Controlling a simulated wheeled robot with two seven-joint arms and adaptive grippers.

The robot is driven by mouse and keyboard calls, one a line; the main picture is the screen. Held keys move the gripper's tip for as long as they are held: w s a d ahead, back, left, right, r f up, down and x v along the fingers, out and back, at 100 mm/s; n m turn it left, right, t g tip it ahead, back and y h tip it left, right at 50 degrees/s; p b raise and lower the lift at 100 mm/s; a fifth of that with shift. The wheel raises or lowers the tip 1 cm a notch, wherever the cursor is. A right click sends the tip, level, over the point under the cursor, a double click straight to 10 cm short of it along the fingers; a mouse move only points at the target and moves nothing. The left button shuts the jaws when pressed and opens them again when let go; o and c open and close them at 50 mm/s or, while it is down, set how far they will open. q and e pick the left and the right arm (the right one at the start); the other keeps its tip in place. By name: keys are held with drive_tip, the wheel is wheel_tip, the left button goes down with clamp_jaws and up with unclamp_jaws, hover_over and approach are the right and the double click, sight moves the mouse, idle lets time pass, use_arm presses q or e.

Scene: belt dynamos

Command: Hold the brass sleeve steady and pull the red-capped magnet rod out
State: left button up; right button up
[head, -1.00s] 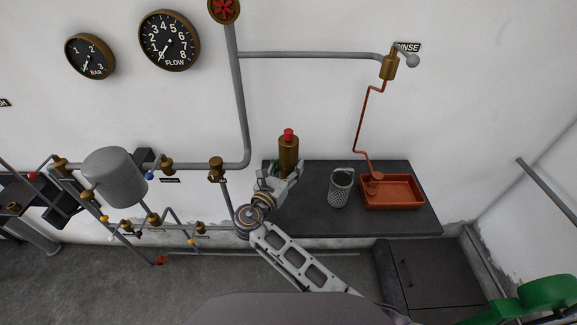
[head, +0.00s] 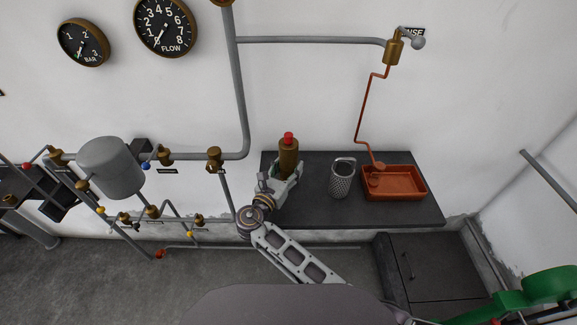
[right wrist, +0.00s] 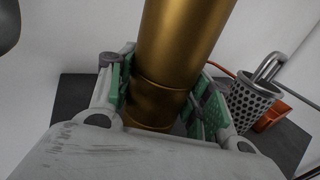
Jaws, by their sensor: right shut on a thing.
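The brass sleeve (head: 289,158) stands upright at the left part of the dark counter, with the red cap of the magnet rod (head: 288,138) at its top. My right gripper (head: 285,178) is shut around the lower part of the sleeve. In the right wrist view, the sleeve (right wrist: 178,50) rises between the two green-padded fingers. The red cap is outside that view. How much of the rod is inside the sleeve is hidden. My left gripper is not in view.
On the dark counter (head: 315,212), a perforated metal cup (head: 341,179) stands right of the sleeve, and an orange-brown tray (head: 407,195) lies farther right under a thin copper pipe (head: 361,125). Grey pipes with a tank (head: 110,167) are at the left.

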sight(284, 180)
drive_tip(key=shift+f+b, duration=0.75)
drive_tip(key=shift+f, duration=0.8)
drive_tip(key=shift+f+p, duration=0.3)
drive_tip(key=shift+f, duration=0.4)
idle(2.2)
